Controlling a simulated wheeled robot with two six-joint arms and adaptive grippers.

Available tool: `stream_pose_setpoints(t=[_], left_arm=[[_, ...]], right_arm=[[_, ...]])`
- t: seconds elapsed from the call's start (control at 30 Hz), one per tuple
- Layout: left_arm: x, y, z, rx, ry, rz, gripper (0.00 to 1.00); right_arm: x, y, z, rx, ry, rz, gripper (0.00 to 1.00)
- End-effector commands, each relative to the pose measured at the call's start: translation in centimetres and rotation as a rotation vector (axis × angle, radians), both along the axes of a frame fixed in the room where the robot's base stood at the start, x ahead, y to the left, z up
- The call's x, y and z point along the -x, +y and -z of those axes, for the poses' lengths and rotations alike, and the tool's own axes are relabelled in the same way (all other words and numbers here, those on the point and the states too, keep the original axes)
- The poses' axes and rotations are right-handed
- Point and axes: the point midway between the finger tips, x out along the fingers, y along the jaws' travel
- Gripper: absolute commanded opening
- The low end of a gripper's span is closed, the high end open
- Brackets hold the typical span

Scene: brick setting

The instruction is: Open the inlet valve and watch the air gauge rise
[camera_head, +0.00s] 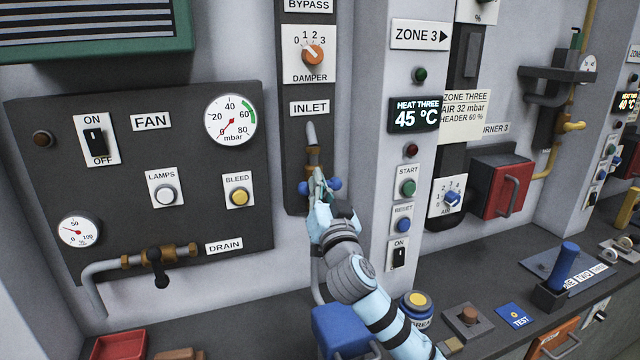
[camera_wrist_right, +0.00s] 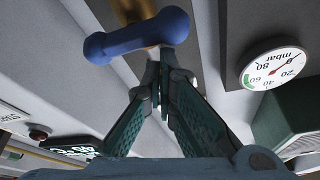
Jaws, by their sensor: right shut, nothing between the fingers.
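The inlet valve handle (camera_head: 334,184) is blue with rounded ends, on a brass-fitted pipe below the INLET label (camera_head: 310,107). It lies roughly crosswise to the pipe. My right gripper (camera_head: 318,178) is in front of it, hiding its middle. In the wrist view the blue handle (camera_wrist_right: 137,37) lies just beyond the fingertips of my right gripper (camera_wrist_right: 160,70), which are shut and empty. I cannot tell whether they touch it. The air gauge (camera_head: 231,119) is round, marked in mbar, its red needle low near zero; it also shows in the wrist view (camera_wrist_right: 273,64). My left gripper is out of view.
The FAN panel (camera_head: 150,225) on the left carries a switch, buttons and the drain valve (camera_head: 158,262). Right of the inlet is a column with a START button (camera_head: 408,188). A red box (camera_head: 500,185) juts out further right. The desk (camera_head: 480,270) below holds several controls.

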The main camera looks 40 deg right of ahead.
Motion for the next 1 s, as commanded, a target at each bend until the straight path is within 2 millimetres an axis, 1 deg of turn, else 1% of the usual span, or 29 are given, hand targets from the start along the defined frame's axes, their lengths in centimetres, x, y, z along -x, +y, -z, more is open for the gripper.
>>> stream_pose_setpoints(t=[0.73, 1.0], left_arm=[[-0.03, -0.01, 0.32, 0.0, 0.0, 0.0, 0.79], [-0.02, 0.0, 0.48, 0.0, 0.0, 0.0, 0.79]], right_arm=[[-0.1, 0.28, 0.3, 0.129, 0.046, 0.001, 0.0], [-0.2, 0.55, 0.63, 0.255, 0.091, 0.0, 0.0]])
